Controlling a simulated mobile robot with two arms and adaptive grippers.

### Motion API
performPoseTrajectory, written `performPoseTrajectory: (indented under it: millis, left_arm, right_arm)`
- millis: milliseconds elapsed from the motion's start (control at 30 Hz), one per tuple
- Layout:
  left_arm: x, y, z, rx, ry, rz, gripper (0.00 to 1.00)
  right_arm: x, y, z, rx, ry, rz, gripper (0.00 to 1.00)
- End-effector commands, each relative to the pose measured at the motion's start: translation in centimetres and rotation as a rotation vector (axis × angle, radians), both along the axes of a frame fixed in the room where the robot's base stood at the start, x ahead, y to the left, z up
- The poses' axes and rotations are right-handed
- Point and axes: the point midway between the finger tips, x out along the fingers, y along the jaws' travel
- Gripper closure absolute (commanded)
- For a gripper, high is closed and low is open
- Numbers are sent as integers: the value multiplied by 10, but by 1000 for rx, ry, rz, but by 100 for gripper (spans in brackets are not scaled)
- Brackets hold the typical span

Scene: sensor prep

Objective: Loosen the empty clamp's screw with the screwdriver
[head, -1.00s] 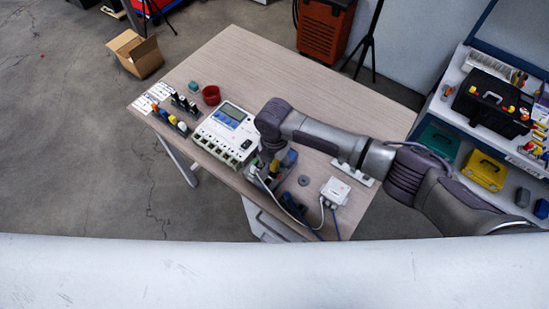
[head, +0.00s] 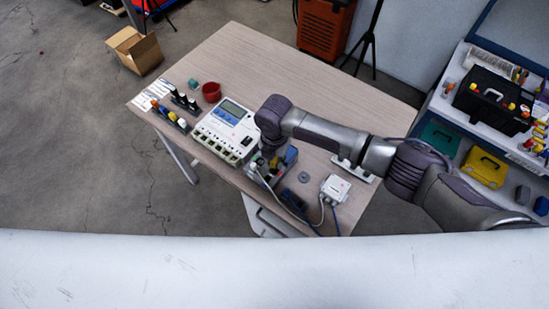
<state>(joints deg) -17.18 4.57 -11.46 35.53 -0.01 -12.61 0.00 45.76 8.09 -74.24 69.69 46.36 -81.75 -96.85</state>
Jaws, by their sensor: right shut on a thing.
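My right gripper (head: 262,158) is pointed down at the front of the table, between the white controller and a small holder. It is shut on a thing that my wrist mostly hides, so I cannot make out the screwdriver. The white controller (head: 226,126) has a display, blue keys and a row of terminals along its near edge. I cannot tell which clamp is the empty one; the screws are too small to see. My left gripper is not in view.
A white box (head: 335,188) with cables and a grey disc (head: 304,177) lie to the right. A red cup (head: 211,92) and racks of small coloured parts (head: 169,117) stand at left. The far part of the wooden table (head: 290,75) is clear.

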Motion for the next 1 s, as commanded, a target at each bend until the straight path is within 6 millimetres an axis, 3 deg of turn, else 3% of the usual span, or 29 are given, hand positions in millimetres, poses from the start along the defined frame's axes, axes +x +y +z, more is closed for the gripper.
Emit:
performPoseTrajectory:
  millis: [1000]
  left_arm:
    - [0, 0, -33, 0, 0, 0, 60]
  right_arm:
    - [0, -1, -2, -2, 0, 806, 100]
